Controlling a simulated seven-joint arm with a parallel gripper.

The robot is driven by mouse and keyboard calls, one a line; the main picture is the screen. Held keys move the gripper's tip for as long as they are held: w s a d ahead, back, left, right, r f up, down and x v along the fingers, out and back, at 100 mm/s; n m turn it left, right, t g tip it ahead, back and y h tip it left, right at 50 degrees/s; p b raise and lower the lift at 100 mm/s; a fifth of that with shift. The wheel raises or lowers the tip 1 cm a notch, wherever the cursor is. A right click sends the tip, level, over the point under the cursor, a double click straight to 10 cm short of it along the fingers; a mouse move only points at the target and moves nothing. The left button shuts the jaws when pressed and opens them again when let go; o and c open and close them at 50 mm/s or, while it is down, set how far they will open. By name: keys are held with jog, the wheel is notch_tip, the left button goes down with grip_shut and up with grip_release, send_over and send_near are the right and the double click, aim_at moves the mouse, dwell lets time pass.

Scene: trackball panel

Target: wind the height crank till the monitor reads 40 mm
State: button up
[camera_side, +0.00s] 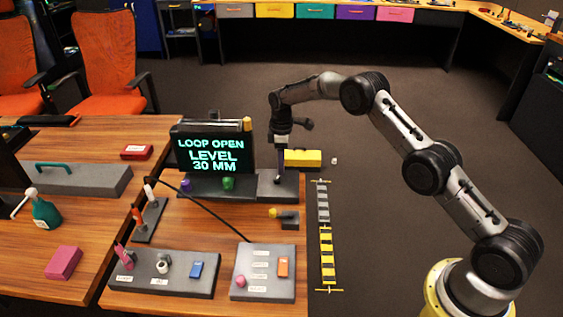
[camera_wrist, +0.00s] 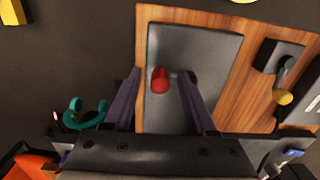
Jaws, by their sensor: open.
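The monitor (camera_side: 213,149) reads "LOOP OPEN", "LEVEL 30 MM" in the side view. My gripper (camera_side: 277,179) points down over the right part of the dark base beside the monitor. In the wrist view my gripper (camera_wrist: 160,75) is open, its two fingers apart on either side of a red knob (camera_wrist: 160,79). The knob stands on a dark grey plate (camera_wrist: 205,45) and looks like the crank's handle; no label confirms this. I cannot tell whether a finger touches it. In the side view the knob is hidden by my gripper.
Purple and green knobs (camera_side: 228,183) sit below the monitor. Two button panels (camera_side: 265,285) lie at the near table edge, with a black cable above them. A yellow box (camera_side: 303,158) is behind.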

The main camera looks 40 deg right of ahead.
grip_shut()
jog(key=shift+s+m, duration=0.1)
jog(key=shift+m, duration=0.2)
dwell(0.3)
jog(key=m, duration=0.1)
jog(key=s+m, duration=0.1)
jog(key=shift+d+r+m, duration=0.1)
jog(key=shift+d+m, duration=0.1)
jog(key=shift+m, duration=0.1)
jog(key=s+m, duration=0.1)
jog(key=m, duration=0.2)
jog(key=shift+s+m, duration=0.2)
jog(key=shift+m, duration=0.1)
jog(key=m, duration=0.1)
jog(key=s+m, duration=0.1)
jog(key=m, duration=0.2)
jog(key=shift+s+a, duration=0.15)
jog(key=shift+s, duration=0.15)
jog(key=shift+s+a+m, duration=0.15)
jog(key=shift+s+m, duration=0.1)
jog(key=shift+m, duration=0.65)
jog(key=shift+s+a+m, duration=0.15)
jog(key=shift+s+m, duration=0.1)
jog(key=shift+m, duration=0.65)
